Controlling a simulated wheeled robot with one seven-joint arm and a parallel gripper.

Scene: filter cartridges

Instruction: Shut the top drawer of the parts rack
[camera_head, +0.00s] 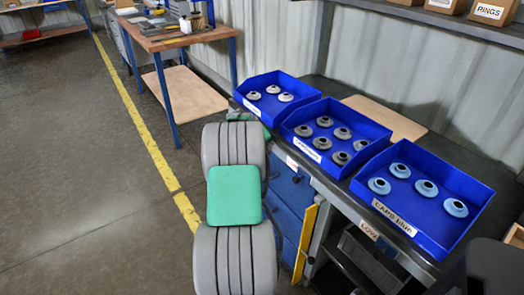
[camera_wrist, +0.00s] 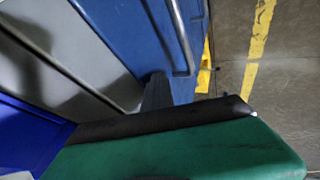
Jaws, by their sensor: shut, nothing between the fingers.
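The parts rack's blue drawer fronts (camera_head: 287,188) show below the bench top in the head view, partly hidden behind my arm. In the wrist view, a blue front (camera_wrist: 135,28) with a metal bar handle (camera_wrist: 180,38) lies beside the grey bench top. I cannot tell which drawer this is or how far it stands out. My gripper (camera_wrist: 157,92) shows as dark fingers, shut and empty, close to the blue front. I cannot tell whether they touch it. In the head view my arm hides the fingers.
Blue trays of caps (camera_head: 436,238), (camera_head: 304,145), (camera_head: 245,100) stand on the bench. A yellow panel (camera_head: 306,243) stands upright beside the blue drawers. A wooden-topped workbench (camera_head: 175,38) is at the back. The floor (camera_head: 90,180) on the left is clear, with a yellow line.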

